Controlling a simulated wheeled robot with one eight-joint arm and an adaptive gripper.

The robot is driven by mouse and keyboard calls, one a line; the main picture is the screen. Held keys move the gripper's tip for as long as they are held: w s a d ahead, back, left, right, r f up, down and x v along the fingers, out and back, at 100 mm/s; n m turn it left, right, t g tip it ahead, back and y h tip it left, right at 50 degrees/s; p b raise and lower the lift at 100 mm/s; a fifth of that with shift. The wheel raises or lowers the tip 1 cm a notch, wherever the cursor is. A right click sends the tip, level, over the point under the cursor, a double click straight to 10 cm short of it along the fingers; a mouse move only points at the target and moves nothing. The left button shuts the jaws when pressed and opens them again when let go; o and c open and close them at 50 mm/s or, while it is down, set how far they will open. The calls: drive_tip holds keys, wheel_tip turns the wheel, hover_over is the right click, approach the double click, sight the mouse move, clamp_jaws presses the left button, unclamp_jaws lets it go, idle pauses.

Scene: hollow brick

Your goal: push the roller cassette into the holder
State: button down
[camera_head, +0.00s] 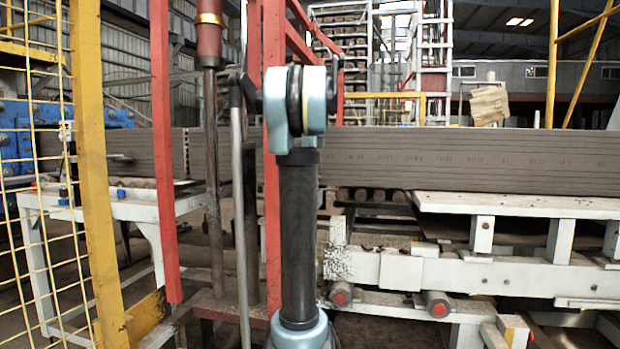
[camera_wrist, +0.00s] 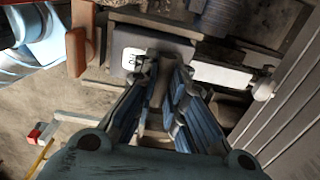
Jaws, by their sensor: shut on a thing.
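In the wrist view my gripper (camera_wrist: 162,64) reaches up from the bottom edge. Its two blue-grey fingers are closed around a narrow brownish-grey part (camera_wrist: 157,88), which looks like part of the roller cassette. Just beyond the fingertips is a dark grey block (camera_wrist: 150,42) with a white patch on its face. The fingers hide the contact between this block and the held part. I cannot clearly tell which part is the holder or how far the cassette sits in it. In the head view my own arm stands in front and my gripper cannot be made out.
In the wrist view a white bar with a round end (camera_wrist: 222,75) lies right of the fingertips, and an orange-brown block (camera_wrist: 76,50) lies left. In the head view a long stack of grey boards (camera_head: 450,160) lies above a white frame (camera_head: 390,270). Red posts (camera_head: 165,150) stand left.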

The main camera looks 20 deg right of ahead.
drive_tip(key=shift+f, duration=0.45)
drive_tip(key=c, duration=1.6)
unclamp_jaws()
drive_tip(key=shift+o, duration=0.2)
wheel_tip(320, 180, up, 12)
drive_tip(key=shift+f, duration=0.1)
